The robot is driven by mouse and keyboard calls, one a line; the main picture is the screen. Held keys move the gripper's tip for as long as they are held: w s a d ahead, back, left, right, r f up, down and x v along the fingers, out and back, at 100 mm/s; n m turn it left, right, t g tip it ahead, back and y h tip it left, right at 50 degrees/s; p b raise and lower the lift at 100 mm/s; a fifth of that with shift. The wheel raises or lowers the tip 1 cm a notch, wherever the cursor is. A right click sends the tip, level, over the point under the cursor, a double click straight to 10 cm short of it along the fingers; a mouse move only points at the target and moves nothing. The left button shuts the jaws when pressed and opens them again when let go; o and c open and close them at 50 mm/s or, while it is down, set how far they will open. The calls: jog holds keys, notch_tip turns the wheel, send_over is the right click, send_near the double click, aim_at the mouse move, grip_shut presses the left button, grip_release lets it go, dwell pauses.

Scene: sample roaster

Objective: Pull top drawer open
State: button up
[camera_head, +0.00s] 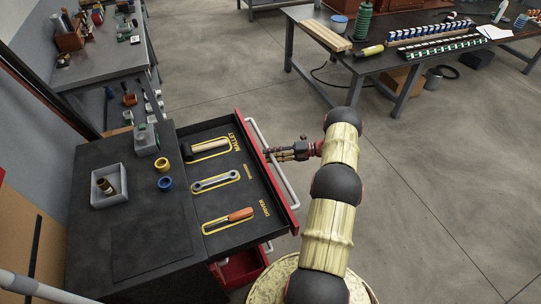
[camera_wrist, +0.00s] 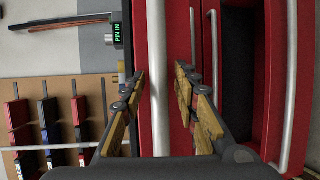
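The top drawer (camera_head: 262,170) of a dark-topped cabinet stands pulled out, with a red front and a pale bar handle (camera_head: 272,165). Inside it lie a mallet (camera_head: 207,148), a wrench (camera_head: 215,181) and a screwdriver (camera_head: 230,217) in yellow outlines. My gripper (camera_head: 272,154) is at the handle, toward its far end. In the wrist view the handle bar (camera_wrist: 158,120) runs between the two fingers of my gripper (camera_wrist: 161,75). The fingers are apart, with gaps beside the bar, the wider one on the right. The red drawer front (camera_wrist: 180,30) is just beyond the fingertips.
A lower red drawer (camera_head: 243,267) is also partly out, and its handle (camera_wrist: 290,90) shows at right in the wrist view. The cabinet top (camera_head: 150,235) holds a small tray (camera_head: 97,201), yellow and blue cups and a grey device. Floor to the right is clear.

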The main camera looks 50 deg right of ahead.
dwell(0.3)
jog(key=v, duration=1.2)
jog(key=shift+r, duration=0.1)
